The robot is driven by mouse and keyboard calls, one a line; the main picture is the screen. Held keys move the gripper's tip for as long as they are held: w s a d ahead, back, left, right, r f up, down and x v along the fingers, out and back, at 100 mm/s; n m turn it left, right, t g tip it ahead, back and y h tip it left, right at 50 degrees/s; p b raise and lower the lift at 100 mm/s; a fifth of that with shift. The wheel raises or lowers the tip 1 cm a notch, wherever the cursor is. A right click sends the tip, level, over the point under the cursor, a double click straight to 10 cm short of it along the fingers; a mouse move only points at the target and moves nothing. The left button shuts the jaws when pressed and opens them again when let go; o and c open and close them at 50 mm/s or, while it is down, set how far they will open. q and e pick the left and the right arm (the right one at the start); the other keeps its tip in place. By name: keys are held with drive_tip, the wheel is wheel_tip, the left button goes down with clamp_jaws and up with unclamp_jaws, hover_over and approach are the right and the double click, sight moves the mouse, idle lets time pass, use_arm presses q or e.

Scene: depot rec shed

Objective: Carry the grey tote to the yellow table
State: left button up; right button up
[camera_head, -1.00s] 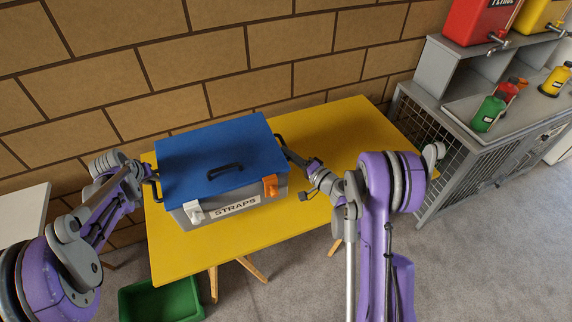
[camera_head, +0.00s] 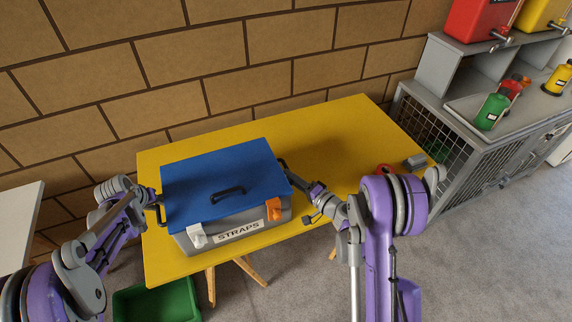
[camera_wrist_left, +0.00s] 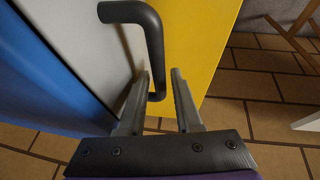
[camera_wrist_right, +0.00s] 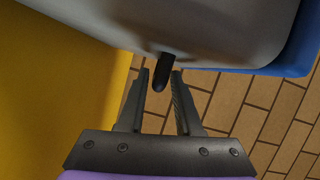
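The grey tote (camera_head: 205,243) with a blue lid (camera_head: 205,180) and a STRAPS label is over the left part of the yellow table (camera_head: 330,140), upright. I cannot tell whether its base touches the tabletop. My left gripper (camera_head: 152,206) is at the tote's left side handle; the left wrist view shows the black handle (camera_wrist_left: 153,50) between the fingers. My right gripper (camera_head: 287,168) is at the right side handle; the right wrist view shows the handle end (camera_wrist_right: 163,72) between the fingertips.
A red item (camera_head: 383,168) and a small grey block (camera_head: 415,161) are at the table's right end. A green bin (camera_head: 155,303) stands on the floor below. A grey caged bench (camera_head: 470,150) with bottles is to the right; a brick wall is behind. The table's middle is clear.

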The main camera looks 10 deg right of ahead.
use_arm(q)
drive_tip(key=shift+o, duration=0.7)
drive_tip(key=shift+r, duration=0.15)
use_arm(e)
drive_tip(key=shift+o, duration=0.7)
drive_tip(key=shift+r, duration=0.15)
use_arm(q)
drive_tip(key=shift+w, duration=0.15)
use_arm(e)
drive_tip(key=shift+w, duration=0.15)
use_arm(q)
drive_tip(key=o, duration=0.8)
drive_tip(key=shift+d, duration=0.15)
use_arm(e)
drive_tip(key=shift+a, duration=0.1)
use_arm(q)
drive_tip(key=shift+r, duration=0.1)
use_arm(e)
drive_tip(key=shift+a, duration=0.1)
use_arm(q)
drive_tip(key=v, duration=0.7)
drive_tip(key=shift+s+r, duration=0.2)
drive_tip(key=shift+r, duration=0.15)
